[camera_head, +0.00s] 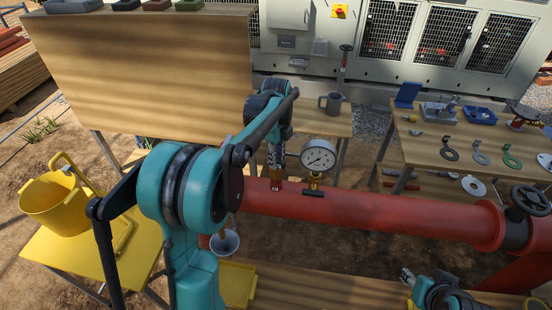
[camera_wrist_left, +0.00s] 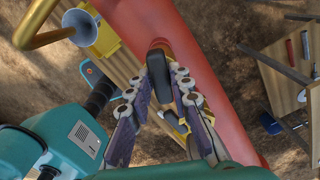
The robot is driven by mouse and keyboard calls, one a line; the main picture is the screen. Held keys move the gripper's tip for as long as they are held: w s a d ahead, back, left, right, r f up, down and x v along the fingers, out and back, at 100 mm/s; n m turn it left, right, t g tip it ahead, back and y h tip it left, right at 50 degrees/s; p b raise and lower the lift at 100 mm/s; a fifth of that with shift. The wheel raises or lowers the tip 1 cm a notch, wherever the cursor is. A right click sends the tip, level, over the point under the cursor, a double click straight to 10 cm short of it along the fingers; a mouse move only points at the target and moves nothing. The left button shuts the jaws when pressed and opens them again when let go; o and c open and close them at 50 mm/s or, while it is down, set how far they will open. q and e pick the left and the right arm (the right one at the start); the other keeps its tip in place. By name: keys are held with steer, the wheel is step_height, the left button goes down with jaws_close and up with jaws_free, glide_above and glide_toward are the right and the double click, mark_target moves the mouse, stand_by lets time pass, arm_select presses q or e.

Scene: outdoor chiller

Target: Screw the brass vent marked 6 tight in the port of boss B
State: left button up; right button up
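My left gripper (camera_head: 275,172) is over the red pipe (camera_head: 380,212), pointing down at a short red boss (camera_head: 276,185) just left of the gauge. In the left wrist view the left gripper's fingers (camera_wrist_left: 168,72) stand apart on either side of a dark part above the pipe (camera_wrist_left: 225,105). I cannot tell whether they touch it. No brass vent or mark 6 can be made out, and the boss letter is not legible. My right gripper (camera_head: 408,277) is partly in view at the bottom right, its fingers too small to read.
A pressure gauge (camera_head: 318,155) stands on the pipe close to the right of my left gripper. A handwheel valve (camera_head: 530,200) is at the pipe's right end. A yellow bucket (camera_head: 55,200) stands at left. A wooden table (camera_head: 430,150) holds rings and tools at right.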

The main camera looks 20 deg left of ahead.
arm_select(q)
steer(key=shift+o, duration=1.4)
steer(key=shift+s+d+f, duration=0.1)
steer(key=shift+f, duration=0.05)
steer(key=shift+o, duration=0.3)
